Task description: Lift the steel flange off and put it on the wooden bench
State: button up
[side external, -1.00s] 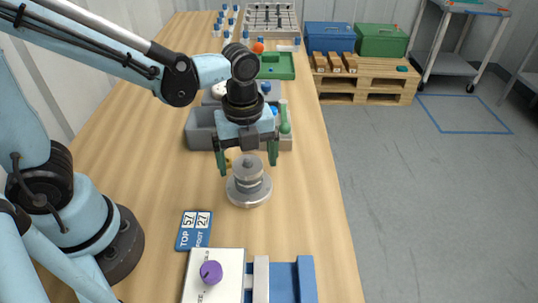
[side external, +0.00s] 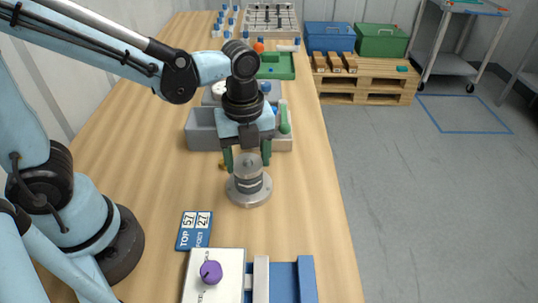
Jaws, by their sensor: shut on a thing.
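The steel flange (side external: 247,166) is a grey round metal piece at the top of a small steel vessel on the wooden bench (side external: 300,225). The vessel's wide round base (side external: 260,197) rests on the bench, and a dark band shows between it and the upper part. My gripper (side external: 247,163) points straight down with its two green fingers on either side of the flange, shut on it. Whether the flange is clear of the vessel is too small to tell.
A grey bin (side external: 201,130) stands just behind the vessel. In front are a blue label card (side external: 194,231) and a white-and-blue fixture with a purple knob (side external: 211,271). Bare bench lies left and right of the vessel.

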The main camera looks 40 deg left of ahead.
jog(key=shift+r, duration=0.65)
jog(key=s+d+r, duration=0.8)
jog(key=r, duration=0.4)
jog(key=shift+s+r, duration=0.15)
jog(key=shift+s, duration=0.15)
jog(key=s+d+f+n, duration=0.1)
jog(key=s+f, duration=0.1)
jog(key=s+d+f+n, duration=0.1)
jog(key=s+d+f, duration=0.1)
jog(key=s+f, duration=0.1)
jog(key=s+d+f+n, duration=0.1)
jog(key=s+f+n, duration=0.1)
jog(key=s+f, duration=0.1)
jog(key=shift+s+d+f, duration=0.15)
jog(key=shift+s+f, duration=0.05)
jog(key=shift+f, duration=0.05)
jog(key=shift+s+f, duration=0.25)
jog(key=shift+w+f, duration=0.1)
jog(key=shift+f, duration=0.15)
send_over(250, 233)
notch_tip(250, 233, down, 7)
jog(key=shift+r, duration=0.1)
jog(key=shift+f, duration=1.95)
